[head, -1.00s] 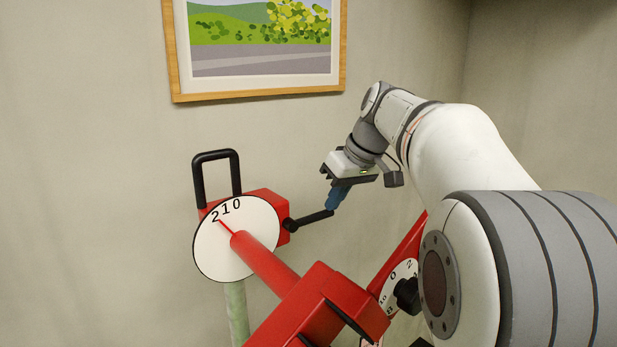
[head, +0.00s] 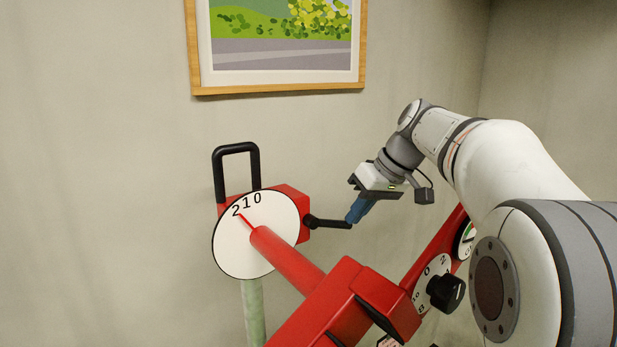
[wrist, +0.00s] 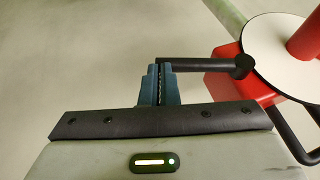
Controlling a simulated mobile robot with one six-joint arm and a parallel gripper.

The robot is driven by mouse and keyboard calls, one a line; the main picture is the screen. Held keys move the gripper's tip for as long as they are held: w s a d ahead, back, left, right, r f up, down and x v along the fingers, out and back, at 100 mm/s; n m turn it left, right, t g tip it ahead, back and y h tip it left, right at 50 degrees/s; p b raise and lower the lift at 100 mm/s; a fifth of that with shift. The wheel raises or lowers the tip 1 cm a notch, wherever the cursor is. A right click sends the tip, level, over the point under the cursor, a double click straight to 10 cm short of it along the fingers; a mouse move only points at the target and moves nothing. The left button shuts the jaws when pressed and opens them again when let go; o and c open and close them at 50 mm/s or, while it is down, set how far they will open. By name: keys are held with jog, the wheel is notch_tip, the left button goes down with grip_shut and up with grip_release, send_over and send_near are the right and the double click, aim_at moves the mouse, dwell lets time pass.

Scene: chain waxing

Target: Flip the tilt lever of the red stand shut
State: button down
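The red stand (head: 292,200) has a white round dial (head: 228,255) marked 2 1 0, with a red pointer line near the 2. Its black tilt lever (head: 328,223) sticks out to the right from the stand's side, dipping slightly toward its free end. My gripper (head: 355,212) is at that free end, its blue fingers pointing down at it. In the wrist view the fingers (wrist: 158,84) are together with only a thin gap, and the lever (wrist: 205,62) crosses just beyond their tips. They look in contact or nearly so; the lever is not visibly clamped between them.
A black loop handle (head: 237,150) rises from the stand's top. The red arm (head: 290,260) reaches toward me, with a second dial and black knob (head: 446,292) below my arm. A framed picture (head: 282,90) hangs on the wall behind. Space left of the stand is clear.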

jog(key=shift+f, duration=0.4)
jog(key=d+r+p, duration=0.1)
jog(key=d+r, duration=0.5)
jog(key=d, duration=0.5)
jog(key=shift+w+d+r, duration=0.2)
jog(key=shift+w, duration=0.25)
